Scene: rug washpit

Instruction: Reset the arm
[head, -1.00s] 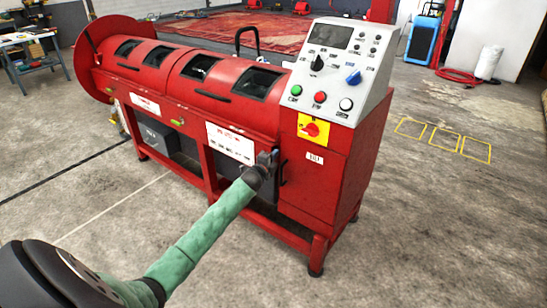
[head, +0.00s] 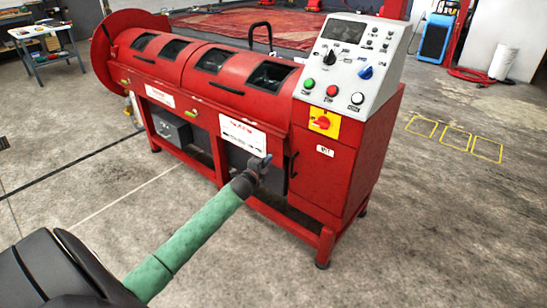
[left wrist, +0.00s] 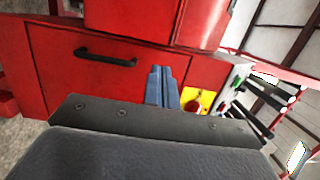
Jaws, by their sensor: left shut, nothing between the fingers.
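My left arm, in a green sleeve, reaches in from the lower left of the head view. Its gripper (head: 262,164) is shut and empty, in front of the red machine (head: 335,170), below its white label panel. In the left wrist view the shut blue-grey fingers (left wrist: 161,87) point at the red machine front, with a black handle (left wrist: 105,57) to their left and the yellow-backed red switch (left wrist: 195,104) to their right. I cannot tell from the views whether the fingertips touch the machine. My right gripper is not in view.
The control panel (head: 350,60) with buttons and knobs tops the machine's right end. A work table (head: 42,45) stands at the far left, a blue unit (head: 436,38) at the back right. Yellow floor outlines (head: 455,139) lie to the right. The concrete floor is clear at the front right.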

